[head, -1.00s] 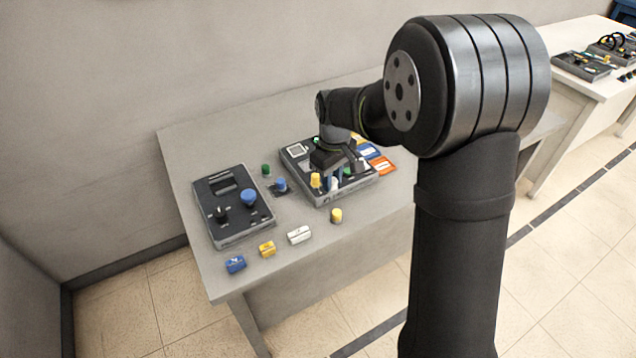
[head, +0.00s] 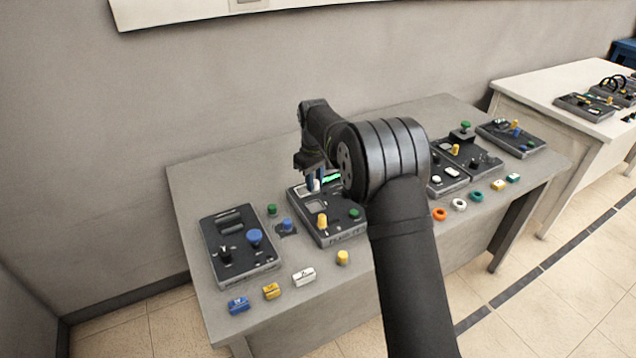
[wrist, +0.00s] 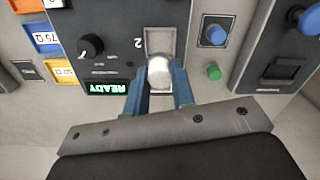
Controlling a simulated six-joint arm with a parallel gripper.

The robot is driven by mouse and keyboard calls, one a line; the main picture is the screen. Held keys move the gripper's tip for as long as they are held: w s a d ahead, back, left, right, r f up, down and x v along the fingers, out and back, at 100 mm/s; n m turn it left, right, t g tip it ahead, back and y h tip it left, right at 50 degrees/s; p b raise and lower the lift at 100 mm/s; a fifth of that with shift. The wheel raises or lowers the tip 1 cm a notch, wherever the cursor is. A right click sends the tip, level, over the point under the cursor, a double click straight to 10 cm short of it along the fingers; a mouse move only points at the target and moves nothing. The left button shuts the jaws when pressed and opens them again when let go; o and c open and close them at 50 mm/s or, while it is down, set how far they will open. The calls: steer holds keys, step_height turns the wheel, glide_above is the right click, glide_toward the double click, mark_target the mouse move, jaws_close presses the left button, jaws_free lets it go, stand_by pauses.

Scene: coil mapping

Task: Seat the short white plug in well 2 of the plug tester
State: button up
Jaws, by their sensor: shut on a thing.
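The plug tester (head: 345,238) is a dark box on the table, partly hidden behind my arm in the head view. My gripper (head: 314,183) is over its back left part. In the wrist view my gripper (wrist: 160,80) has its two blue fingers shut on the short white plug (wrist: 160,71). The plug's rounded top faces the camera. It overlaps the near part of a pale rectangular well 2 (wrist: 160,38), marked with an upside-down "2". I cannot tell whether the plug is in the well or just above it. A green READY display (wrist: 107,87) is lit beside it.
A yellow plug (head: 322,222) and a green plug (head: 353,213) stand on the tester. A blue knob (wrist: 215,35) and a green one (wrist: 214,72) lie beside it. Another panel (head: 235,262) stands to the left; small blocks and a yellow plug (head: 342,258) lie in front.

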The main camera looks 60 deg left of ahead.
steer(key=shift+f, duration=2.65)
steer(key=shift+f, duration=0.5)
steer(key=o, duration=1.5)
steer(key=shift+r, duration=0.1)
steer(key=shift+r, duration=3.45)
steer(key=shift+f, duration=0.1)
